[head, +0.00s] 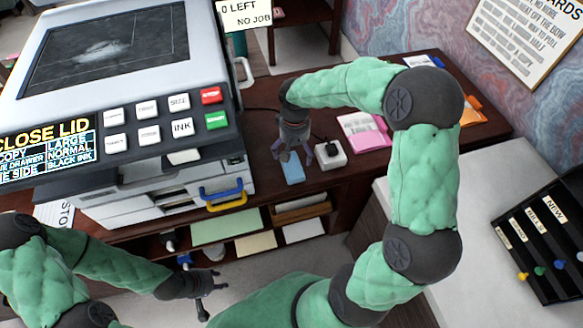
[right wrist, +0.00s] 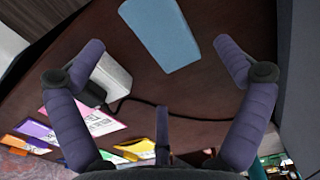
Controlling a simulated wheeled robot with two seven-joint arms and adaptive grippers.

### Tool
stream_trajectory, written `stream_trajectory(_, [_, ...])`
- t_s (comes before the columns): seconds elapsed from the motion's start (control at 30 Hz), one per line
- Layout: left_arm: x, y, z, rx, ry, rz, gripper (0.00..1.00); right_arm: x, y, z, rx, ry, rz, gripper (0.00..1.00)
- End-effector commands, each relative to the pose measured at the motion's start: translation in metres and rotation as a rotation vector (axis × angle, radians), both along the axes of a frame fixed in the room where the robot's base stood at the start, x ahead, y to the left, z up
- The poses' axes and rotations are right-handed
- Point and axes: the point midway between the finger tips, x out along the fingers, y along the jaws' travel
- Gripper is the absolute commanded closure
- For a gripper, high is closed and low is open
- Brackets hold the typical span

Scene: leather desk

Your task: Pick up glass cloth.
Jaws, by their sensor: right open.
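The glass cloth, a light blue folded rectangle (head: 292,168), lies on the dark brown desk near its front edge, beside the copier. It also shows in the right wrist view (right wrist: 168,32), at the top middle. My right gripper (head: 296,159) is open and empty, pointing down over the desk just behind the cloth. In the right wrist view its purple fingers (right wrist: 158,45) are spread on either side, with the cloth ahead between and beyond their tips. My left gripper (head: 210,294) hangs low in front of the shelves, with its fingers apart and nothing in them.
A white box with a dark top (head: 331,154) stands right next to the cloth, close to my right fingers. Pink papers (head: 364,131) lie further right. The large copier (head: 130,110) blocks the left. Open shelves (head: 240,228) are below the desk.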

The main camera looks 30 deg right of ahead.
Motion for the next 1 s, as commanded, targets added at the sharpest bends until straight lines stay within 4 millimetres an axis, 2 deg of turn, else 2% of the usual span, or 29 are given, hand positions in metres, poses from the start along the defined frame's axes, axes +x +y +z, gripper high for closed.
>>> stream_trajectory(0.03, [0.0, 0.0, -0.004, 0.0, 0.0, 0.0, 0.6, -0.001, 0.0, -0.007, -0.001, 0.001, 0.0, 0.0])
stream_trajectory(0.27, [0.0, 0.0, -0.01, 0.0, -0.001, 0.0, 0.6, -0.003, -0.001, -0.021, 0.0, 0.0, 0.0, 0.0])
stream_trajectory(0.57, [0.0, 0.0, -0.031, 0.0, -0.001, 0.0, 0.6, -0.01, -0.003, -0.06, 0.0, 0.001, 0.001, 0.0])
stream_trajectory(0.83, [0.0, 0.0, -0.03, 0.0, -0.001, 0.0, 0.6, -0.009, -0.003, -0.062, 0.0, -0.002, 0.001, 0.0])
stream_trajectory(1.0, [0.0, 0.0, -0.03, 0.0, -0.001, 0.0, 0.6, -0.009, -0.003, -0.062, 0.0, -0.001, 0.001, 0.48])
